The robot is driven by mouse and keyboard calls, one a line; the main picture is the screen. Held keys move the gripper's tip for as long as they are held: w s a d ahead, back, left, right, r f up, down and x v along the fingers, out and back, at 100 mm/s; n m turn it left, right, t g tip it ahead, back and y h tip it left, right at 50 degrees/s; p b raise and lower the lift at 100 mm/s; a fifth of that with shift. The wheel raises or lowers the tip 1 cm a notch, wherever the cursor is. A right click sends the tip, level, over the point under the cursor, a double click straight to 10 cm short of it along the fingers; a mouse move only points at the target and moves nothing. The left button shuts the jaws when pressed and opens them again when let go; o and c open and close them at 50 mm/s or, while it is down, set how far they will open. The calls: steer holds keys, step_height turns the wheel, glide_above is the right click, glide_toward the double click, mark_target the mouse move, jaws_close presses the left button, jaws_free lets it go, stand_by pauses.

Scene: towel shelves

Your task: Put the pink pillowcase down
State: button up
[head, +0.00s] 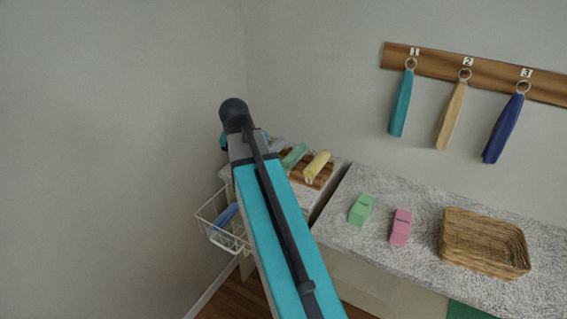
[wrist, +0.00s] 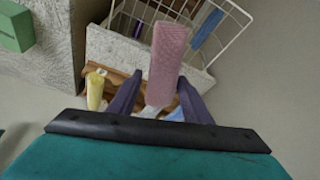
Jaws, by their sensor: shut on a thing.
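The pink pillowcase (wrist: 168,62), a textured roll, stands between the fingers of my gripper (wrist: 160,88) in the wrist view. My gripper is shut on it. Below it in that view lies a wooden rack (wrist: 112,75) with a yellow roll (wrist: 95,92) and pale pieces partly hidden by the pillowcase and fingers. In the head view the rack (head: 312,182) holds a yellow roll (head: 317,165), a green roll (head: 294,157) and a greyish roll (head: 277,146). My arm hides the gripper and the pillowcase there.
A white wire basket (head: 203,217) with a blue roll (head: 226,214) hangs left of the rack. A grey counter (head: 340,215) to the right holds a green block (head: 361,210), a pink block (head: 401,228) and a wicker basket (head: 485,265). Towels hang from a wall rail (head: 438,65).

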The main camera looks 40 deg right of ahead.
steer(key=w+a+r+n+t+y, duration=0.1)
steer(key=a+n, duration=0.4)
steer(key=a, duration=0.7)
steer(key=w+a+r+n+y, duration=0.1)
steer(key=a+n, duration=0.4)
steer(key=a, duration=0.7)
steer(key=shift+w+a+r+t+y+b, duration=0.15)
steer(key=shift+w+a+t+y+b, duration=0.25)
steer(key=shift+y, duration=0.4)
steer(key=shift+s, duration=0.15)
